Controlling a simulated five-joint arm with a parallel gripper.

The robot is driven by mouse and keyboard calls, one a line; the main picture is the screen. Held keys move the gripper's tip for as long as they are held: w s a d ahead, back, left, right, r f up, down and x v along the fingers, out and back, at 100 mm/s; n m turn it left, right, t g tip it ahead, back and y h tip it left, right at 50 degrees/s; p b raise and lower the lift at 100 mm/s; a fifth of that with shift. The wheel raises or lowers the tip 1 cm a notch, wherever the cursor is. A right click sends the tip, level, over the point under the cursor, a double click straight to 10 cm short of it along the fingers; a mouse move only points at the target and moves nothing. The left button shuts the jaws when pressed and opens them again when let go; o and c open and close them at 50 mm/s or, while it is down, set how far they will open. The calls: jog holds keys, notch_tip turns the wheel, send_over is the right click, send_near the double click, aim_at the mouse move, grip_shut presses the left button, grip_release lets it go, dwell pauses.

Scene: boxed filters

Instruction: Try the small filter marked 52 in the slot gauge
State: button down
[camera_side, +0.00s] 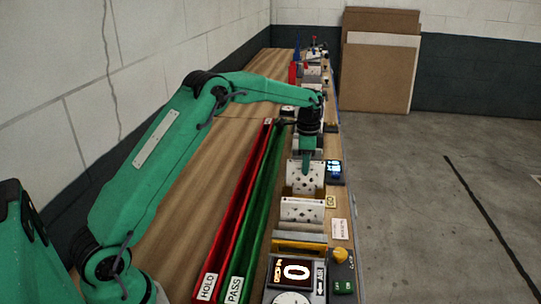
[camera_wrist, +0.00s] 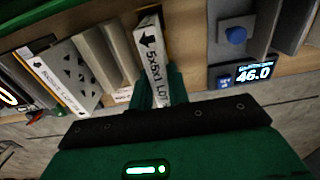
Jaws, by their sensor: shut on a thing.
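My gripper (camera_side: 306,168) is green and points down over the row of items on the bench in the side view. In the wrist view my gripper (camera_wrist: 160,94) is shut on a narrow white and orange boxed filter (camera_wrist: 151,58). Its edge shows a black arrow and print like "5x5x1 LOT"; I cannot read a 52 on it. In the side view the fingers hide much of the held filter. White panels with dark holes (camera_side: 302,209) stand just nearer the camera, and they show left of the filter in the wrist view (camera_wrist: 78,72). I cannot tell which fixture is the slot gauge.
A small display (camera_wrist: 254,73) reads 46.0, beside a blue knob (camera_wrist: 235,36). A red HOLD channel (camera_side: 237,210) and a green PASS channel (camera_side: 259,208) run along the bench's left. A unit with a lit 0 (camera_side: 292,271) stands at the near end. The wood (camera_side: 175,200) further left is clear.

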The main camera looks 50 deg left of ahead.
jog(key=shift+f, duration=1.15)
dwell(1.1)
jog(key=shift+r, duration=0.35)
dwell(1.1)
jog(key=shift+r, duration=1.75)
jog(key=shift+r, duration=0.35)
jog(key=shift+r, duration=0.7)
jog(key=shift+r, duration=0.35)
jog(key=shift+r, duration=0.35)
jog(key=shift+r, duration=0.4)
jog(key=shift+r, duration=1.95)
